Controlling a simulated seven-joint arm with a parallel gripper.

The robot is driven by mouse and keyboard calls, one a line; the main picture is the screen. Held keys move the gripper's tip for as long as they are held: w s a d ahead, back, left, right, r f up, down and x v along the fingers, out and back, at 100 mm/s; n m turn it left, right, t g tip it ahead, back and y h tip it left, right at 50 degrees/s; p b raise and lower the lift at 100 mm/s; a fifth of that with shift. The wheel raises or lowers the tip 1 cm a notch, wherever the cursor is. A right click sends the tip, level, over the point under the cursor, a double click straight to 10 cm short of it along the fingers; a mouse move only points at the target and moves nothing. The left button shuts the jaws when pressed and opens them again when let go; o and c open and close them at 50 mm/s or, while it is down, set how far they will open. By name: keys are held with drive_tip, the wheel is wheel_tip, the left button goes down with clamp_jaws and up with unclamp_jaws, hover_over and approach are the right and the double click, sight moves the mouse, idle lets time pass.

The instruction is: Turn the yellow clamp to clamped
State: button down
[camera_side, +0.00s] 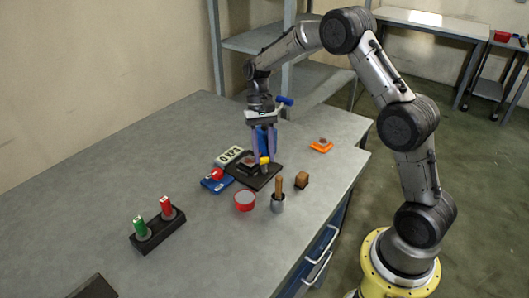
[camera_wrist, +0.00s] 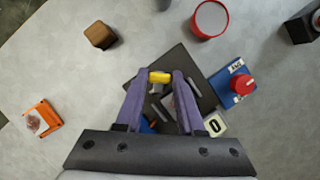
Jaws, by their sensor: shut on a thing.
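The yellow clamp (camera_wrist: 160,77) is a small yellow piece between my fingertips in the wrist view. In the side view the yellow clamp (camera_side: 264,160) shows at the tip of my fingers, above the dark base plate (camera_side: 266,180). My gripper (camera_side: 264,157) points down over the plate and is shut on the clamp; in the wrist view its two purple fingers (camera_wrist: 163,80) sit on either side of it. The clamp's lower part and the middle of the plate are partly hidden by the fingers. I cannot tell whether the clamp is turned to clamped.
A blue box with a red knob (camera_wrist: 243,85) and a display (camera_side: 234,155) stand beside the plate. A red-rimmed container (camera_side: 245,201), a mortar with pestle (camera_side: 278,202), a brown block (camera_side: 302,180) and an orange tray (camera_side: 321,146) are near. A rack with green and red tubes (camera_side: 158,232) stands front left.

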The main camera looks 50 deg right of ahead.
drive_tip(key=n+h, duration=0.1)
drive_tip(key=n, duration=0.2)
drive_tip(key=shift+w+a+n+g, duration=0.1)
drive_tip(key=shift+n+g, duration=0.2)
drive_tip(key=shift+n, duration=0.1)
drive_tip(key=n+h, duration=0.2)
drive_tip(key=n, duration=0.2)
drive_tip(key=shift+a, duration=0.1)
drive_tip(key=shift+n, duration=0.3)
drive_tip(key=c, duration=0.5)
unclamp_jaws()
drive_tip(key=v, duration=1.3)
drive_tip(key=shift+w+r, duration=0.3)
drive_tip(key=shift+w, duration=0.1)
drive_tip(key=shift+a+r, duration=0.1)
